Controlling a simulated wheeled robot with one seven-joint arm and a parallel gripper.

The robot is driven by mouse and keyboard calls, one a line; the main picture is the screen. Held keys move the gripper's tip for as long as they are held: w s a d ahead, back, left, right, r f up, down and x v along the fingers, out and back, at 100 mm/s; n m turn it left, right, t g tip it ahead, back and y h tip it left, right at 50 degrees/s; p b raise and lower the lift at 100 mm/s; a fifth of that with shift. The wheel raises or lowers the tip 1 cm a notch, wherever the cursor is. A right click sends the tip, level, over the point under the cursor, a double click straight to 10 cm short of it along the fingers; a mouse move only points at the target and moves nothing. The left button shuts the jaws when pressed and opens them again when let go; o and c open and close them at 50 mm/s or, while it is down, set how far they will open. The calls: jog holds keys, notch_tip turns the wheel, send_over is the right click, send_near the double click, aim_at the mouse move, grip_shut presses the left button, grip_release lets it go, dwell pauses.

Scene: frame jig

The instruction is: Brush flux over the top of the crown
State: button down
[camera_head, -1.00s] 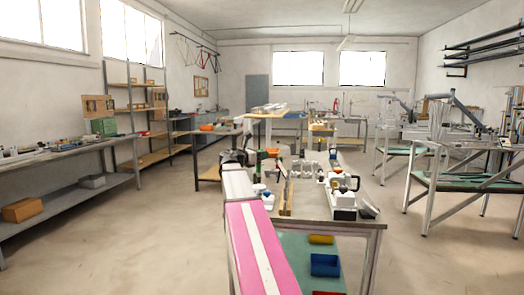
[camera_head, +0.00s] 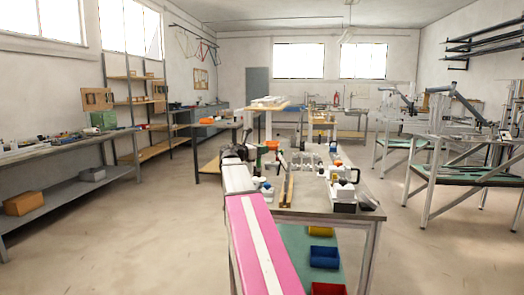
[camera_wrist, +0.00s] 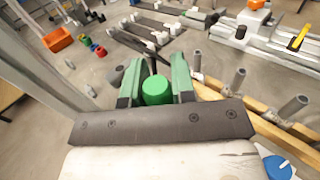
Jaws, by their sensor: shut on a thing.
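My gripper (camera_wrist: 157,80) has two green fingers, shut on a green round-ended piece (camera_wrist: 157,91), which looks like the handle of the brush. The brush's tip is hidden in the wrist view. In the head view my gripper is small and dark beyond the end of my pink and white arm, over the left side of the workbench (camera_head: 345,219), and its grip is too small to make out. I cannot pick out the crown for certain. Grey upright tubes (camera_wrist: 235,82) stand along wooden bars to the right of my gripper in the wrist view.
A white and black device (camera_head: 343,192) stands at the bench's right front. A blue bin (camera_head: 324,257) and a yellow bin (camera_head: 321,231) sit on the lower shelf. An orange bin (camera_wrist: 57,40) shows at upper left in the wrist view. Open floor lies left and right of the bench.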

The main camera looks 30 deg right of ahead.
jog(key=shift+f, duration=0.55)
dwell(1.4)
notch_tip(320, 180, up, 7)
dwell(1.0)
dwell(0.6)
